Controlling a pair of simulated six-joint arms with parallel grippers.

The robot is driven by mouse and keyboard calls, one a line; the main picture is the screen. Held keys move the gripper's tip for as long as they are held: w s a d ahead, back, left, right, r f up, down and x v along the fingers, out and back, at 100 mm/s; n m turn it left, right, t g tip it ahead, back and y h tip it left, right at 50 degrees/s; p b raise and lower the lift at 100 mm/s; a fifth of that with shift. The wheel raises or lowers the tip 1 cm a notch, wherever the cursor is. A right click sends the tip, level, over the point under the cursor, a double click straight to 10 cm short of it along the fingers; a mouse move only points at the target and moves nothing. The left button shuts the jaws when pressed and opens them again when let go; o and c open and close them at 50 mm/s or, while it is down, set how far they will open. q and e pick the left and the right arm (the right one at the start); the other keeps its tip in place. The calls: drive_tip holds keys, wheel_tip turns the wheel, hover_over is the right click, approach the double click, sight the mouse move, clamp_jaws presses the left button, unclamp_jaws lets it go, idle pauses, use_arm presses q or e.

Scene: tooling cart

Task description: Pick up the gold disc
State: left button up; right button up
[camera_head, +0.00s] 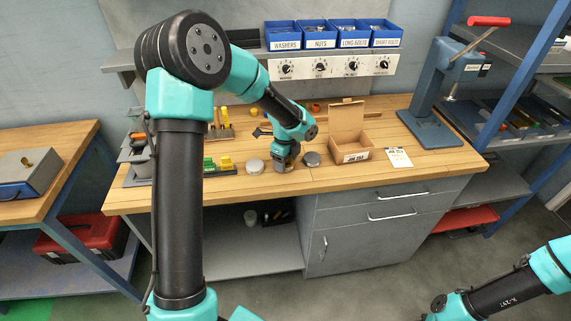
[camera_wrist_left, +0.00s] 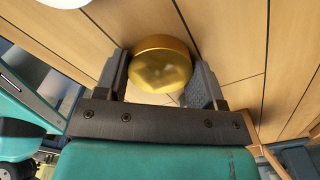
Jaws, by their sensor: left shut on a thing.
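The gold disc (camera_wrist_left: 160,65) sits between the two fingers of my left gripper (camera_wrist_left: 165,85) in the left wrist view, with a finger against each side. In the head view my left gripper (camera_head: 284,168) is low over the front of the wooden workbench (camera_head: 350,181), between a silver disc (camera_head: 255,166) and a dark grey disc (camera_head: 312,159). The gold disc cannot be made out there behind the gripper. I cannot tell whether the disc still touches the bench. Only part of my right arm shows, at the lower right, and its gripper is out of view.
An open cardboard box (camera_head: 350,146) stands to the right of the gripper, with a white paper (camera_head: 398,157) beyond it. A green and yellow block set (camera_head: 219,167) lies to the left. A blue press (camera_head: 433,100) stands at the right.

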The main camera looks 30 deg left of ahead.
use_arm(q)
drive_tip(key=c, duration=0.5)
drive_tip(key=shift+r, duration=1.25)
drive_tip(key=shift+s+d+r, duration=0.2)
drive_tip(key=shift+s+r, duration=0.1)
drive_tip(key=shift+r, duration=0.3)
drive_tip(key=s+d, duration=0.2)
drive_tip(key=s, duration=0.2)
drive_tip(key=s+d+r, duration=0.1)
drive_tip(key=s+d, duration=0.2)
drive_tip(key=s, duration=0.1)
drive_tip(key=s+d, duration=0.3)
drive_tip(key=s, duration=0.2)
drive_tip(key=shift+r, duration=0.15)
